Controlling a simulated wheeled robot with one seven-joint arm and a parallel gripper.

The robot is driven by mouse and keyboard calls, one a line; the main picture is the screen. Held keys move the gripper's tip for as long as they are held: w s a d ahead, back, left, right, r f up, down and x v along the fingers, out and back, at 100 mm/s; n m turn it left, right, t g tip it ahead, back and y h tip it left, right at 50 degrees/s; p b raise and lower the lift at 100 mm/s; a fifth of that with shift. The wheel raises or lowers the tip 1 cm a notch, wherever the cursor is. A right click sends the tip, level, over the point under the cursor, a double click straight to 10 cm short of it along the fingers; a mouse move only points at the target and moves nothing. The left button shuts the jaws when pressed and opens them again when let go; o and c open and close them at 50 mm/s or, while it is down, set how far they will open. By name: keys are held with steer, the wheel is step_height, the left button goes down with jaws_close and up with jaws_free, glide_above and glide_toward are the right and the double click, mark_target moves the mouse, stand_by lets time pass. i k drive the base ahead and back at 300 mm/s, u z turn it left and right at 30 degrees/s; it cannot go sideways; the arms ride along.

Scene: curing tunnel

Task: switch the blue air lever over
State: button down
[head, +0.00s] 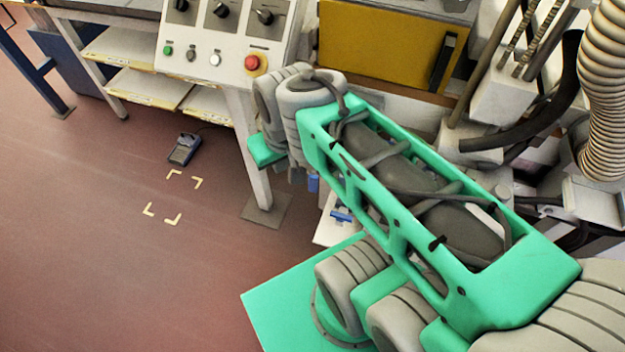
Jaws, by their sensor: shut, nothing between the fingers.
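A small blue lever (341,216) shows low in the middle of the head view, against a pale plate beside my green arm. My arm hides part of its surroundings, and which way it is set is too small to tell. A second small blue piece (313,183) shows just above and to its left. My gripper (297,175) hangs below my wrist, small and partly hidden, to the left of both blue pieces. It is shut and empty. I cannot tell whether it touches either blue piece.
A control panel (215,68) with black knobs, coloured buttons and a red stop button stands above my wrist on a white leg (247,150). A yellow cabinet door (385,45) and hoses (603,80) crowd the right.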

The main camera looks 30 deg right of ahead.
mark_target(312, 177)
steer(key=k, duration=1.25)
steer(key=u, duration=0.55)
steer(key=i, duration=0.55)
steer(key=u, duration=0.55)
steer(key=i, duration=0.7)
